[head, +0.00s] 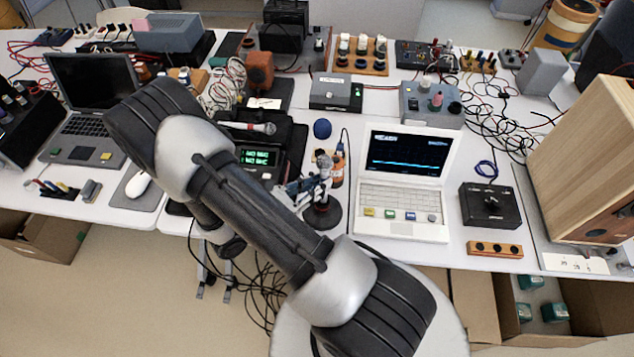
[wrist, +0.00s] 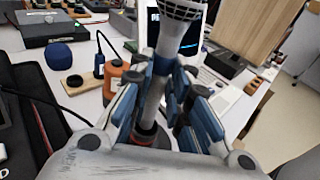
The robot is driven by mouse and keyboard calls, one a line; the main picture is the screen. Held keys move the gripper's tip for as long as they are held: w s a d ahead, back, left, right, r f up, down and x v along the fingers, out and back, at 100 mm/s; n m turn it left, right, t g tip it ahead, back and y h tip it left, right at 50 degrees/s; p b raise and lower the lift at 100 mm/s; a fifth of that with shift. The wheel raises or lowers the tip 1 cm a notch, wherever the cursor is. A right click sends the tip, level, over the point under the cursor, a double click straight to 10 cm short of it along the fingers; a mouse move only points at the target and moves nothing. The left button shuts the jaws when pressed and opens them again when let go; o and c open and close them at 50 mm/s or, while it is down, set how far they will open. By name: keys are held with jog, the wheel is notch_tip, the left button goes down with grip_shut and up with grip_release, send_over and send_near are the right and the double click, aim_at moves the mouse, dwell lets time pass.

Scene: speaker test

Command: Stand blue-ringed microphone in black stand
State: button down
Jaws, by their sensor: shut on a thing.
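My gripper (wrist: 160,90) is shut on the blue-ringed microphone (wrist: 165,48), with a blue-padded finger on each side of its grey handle. The microphone stands close to upright, its mesh head at the top of the wrist view and its blue ring just above the fingers. In the head view my gripper (head: 304,186) holds the microphone (head: 323,163) above the round base of the black stand (head: 322,214). The base also shows in part below the microphone in the wrist view (wrist: 150,136).
An orange bottle (wrist: 113,82) stands close left of the gripper in the wrist view. A white laptop (head: 405,180) is close on the right. Another microphone (head: 250,127) lies on black equipment at left.

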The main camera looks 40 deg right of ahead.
jog(key=shift+f+b, duration=1.6)
jog(key=shift+f, duration=0.65)
jog(key=shift+f+b, duration=0.4)
jog(key=shift+f, duration=0.15)
jog(key=c, duration=1.4)
grip_release()
jog(key=shift+c, duration=0.2)
jog(key=shift+a, duration=0.1)
jog(key=a+r, duration=0.1)
jog(key=a, duration=1.1)
jog(key=shift+w+r, duration=0.25)
jog(key=shift+w, duration=0.2)
jog(key=shift+d, duration=0.1)
